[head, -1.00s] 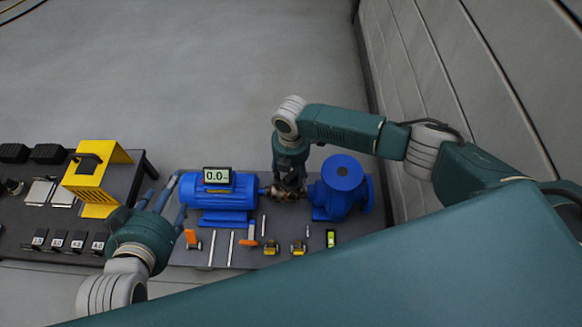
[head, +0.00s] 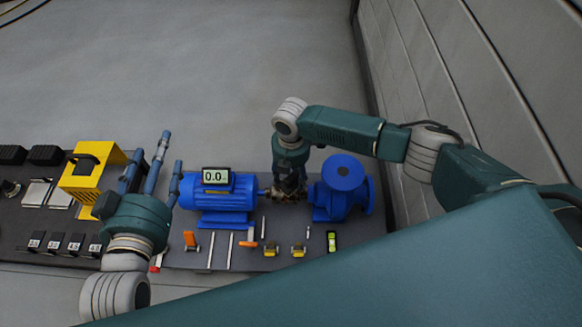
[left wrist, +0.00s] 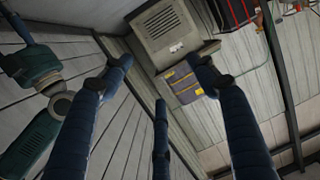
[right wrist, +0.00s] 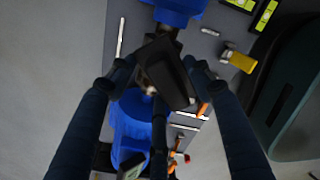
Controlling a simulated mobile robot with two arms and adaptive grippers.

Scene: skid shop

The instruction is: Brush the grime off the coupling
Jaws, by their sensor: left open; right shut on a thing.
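The coupling (head: 269,193) is a small brownish part on the shaft between the blue motor (head: 222,205) and the blue pump (head: 342,189); my right gripper hides much of it. My right gripper (head: 289,188) points down over the coupling. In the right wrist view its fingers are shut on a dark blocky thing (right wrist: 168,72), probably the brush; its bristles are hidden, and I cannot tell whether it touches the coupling. My left gripper (head: 152,160) is open and empty left of the motor, fingers pointing away from me. In the left wrist view its fingers (left wrist: 160,75) are spread before walls and ceiling.
A display reading 0.0 (head: 216,176) sits on the motor. Small tools, orange-ended pieces (head: 190,240) and a green level (head: 331,241) lie along the bench's front. A yellow housing (head: 90,178) and black blocks stand on the left table. A wall rises at right.

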